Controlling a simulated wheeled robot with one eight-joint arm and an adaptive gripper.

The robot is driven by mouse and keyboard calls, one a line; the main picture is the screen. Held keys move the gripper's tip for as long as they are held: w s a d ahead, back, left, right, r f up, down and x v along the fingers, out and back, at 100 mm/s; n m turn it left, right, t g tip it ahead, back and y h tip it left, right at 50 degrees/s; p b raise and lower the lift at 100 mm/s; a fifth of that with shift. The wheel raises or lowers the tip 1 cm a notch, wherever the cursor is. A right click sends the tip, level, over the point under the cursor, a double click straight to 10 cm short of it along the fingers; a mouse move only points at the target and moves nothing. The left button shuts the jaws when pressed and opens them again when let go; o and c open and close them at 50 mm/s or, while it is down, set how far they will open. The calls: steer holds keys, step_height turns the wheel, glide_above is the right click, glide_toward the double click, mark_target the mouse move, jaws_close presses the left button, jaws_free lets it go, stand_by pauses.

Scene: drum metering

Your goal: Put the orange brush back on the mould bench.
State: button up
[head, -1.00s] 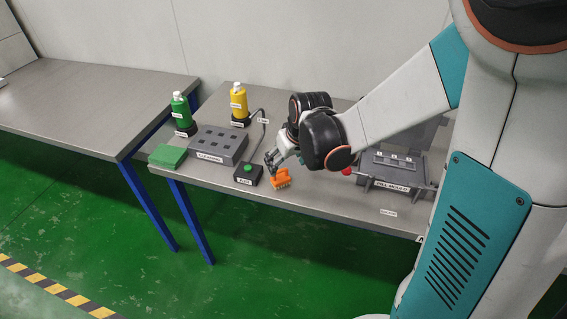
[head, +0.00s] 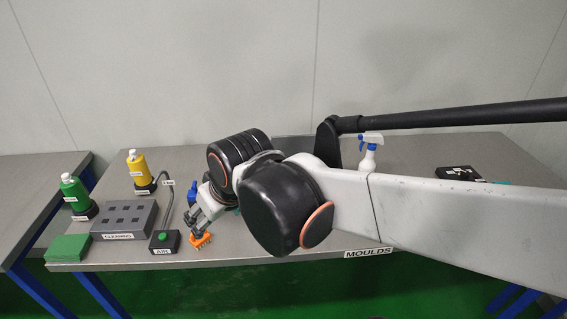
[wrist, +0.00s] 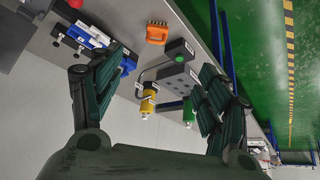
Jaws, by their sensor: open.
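The orange brush (head: 201,241) rests near the front edge of the grey bench (head: 280,245), whose front edge carries a MOULDS label. It lies just right of the AIR box. My gripper (head: 195,228) is close to the brush in the head view, and its fingers partly overlap it. In the wrist view my gripper (wrist: 170,65) is open with nothing between its fingers. The brush (wrist: 157,33) shows there beyond the fingertips, on the bench top and apart from them.
Left of the brush stand the AIR box (head: 164,242), CLEANING block (head: 124,219), green pad (head: 68,248), green bottle (head: 75,193) and yellow bottle (head: 138,169). A white-blue spray bottle (head: 368,155) stands behind my arm. A second table (head: 30,190) is at the left.

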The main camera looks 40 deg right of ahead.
steer(key=s+r+t, duration=0.1)
steer(key=s, duration=0.5)
steer(key=shift+m, duration=0.3)
steer(key=shift+r, duration=0.1)
steer(key=shift+f+b, duration=0.4)
stand_by(0.4)
